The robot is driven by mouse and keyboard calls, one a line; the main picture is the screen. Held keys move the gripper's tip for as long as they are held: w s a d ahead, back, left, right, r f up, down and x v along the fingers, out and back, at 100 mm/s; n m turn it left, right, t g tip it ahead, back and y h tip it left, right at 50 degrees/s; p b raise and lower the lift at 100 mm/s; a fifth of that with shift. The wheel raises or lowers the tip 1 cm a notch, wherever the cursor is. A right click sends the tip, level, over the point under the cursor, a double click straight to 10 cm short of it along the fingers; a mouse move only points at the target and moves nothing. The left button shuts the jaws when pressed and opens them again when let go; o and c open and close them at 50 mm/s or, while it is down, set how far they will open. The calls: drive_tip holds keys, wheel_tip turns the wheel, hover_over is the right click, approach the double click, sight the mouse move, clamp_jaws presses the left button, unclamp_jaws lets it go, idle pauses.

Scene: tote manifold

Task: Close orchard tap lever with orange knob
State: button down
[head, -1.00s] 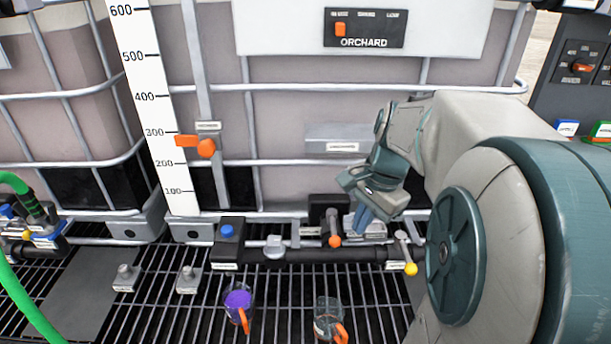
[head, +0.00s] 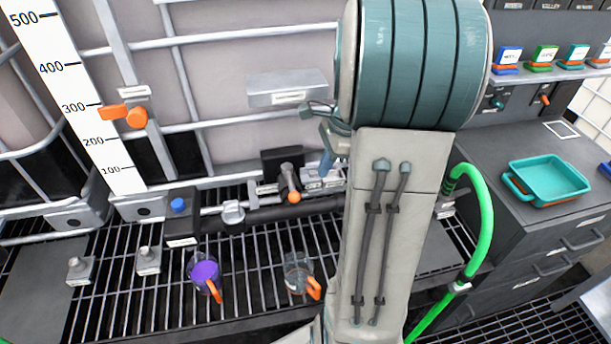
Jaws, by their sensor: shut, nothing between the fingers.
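The tap lever with the orange knob (head: 294,197) is on the dark manifold pipe (head: 265,213) in front of the Orchard tank. Its short grey handle points toward me and down, with the knob at the near end. My gripper (head: 326,165) is mostly hidden behind my arm. A black block stands behind the lever.
A purple-filled jug (head: 204,272) and a clear jug (head: 299,274) stand on the grating. A blue-capped block (head: 179,208) is left on the pipe. A green hose (head: 483,225) and a counter with a teal tray (head: 546,180) are at right.

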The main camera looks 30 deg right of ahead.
sight(291, 182)
drive_tip(key=a+f, duration=0.1)
drive_tip(key=w+a+f, duration=0.1)
drive_tip(key=a, duration=0.1)
drive_tip(key=a+f+p, duration=0.1)
drive_tip(key=shift+w+a, duration=0.15)
drive_tip(key=shift+a, duration=0.25)
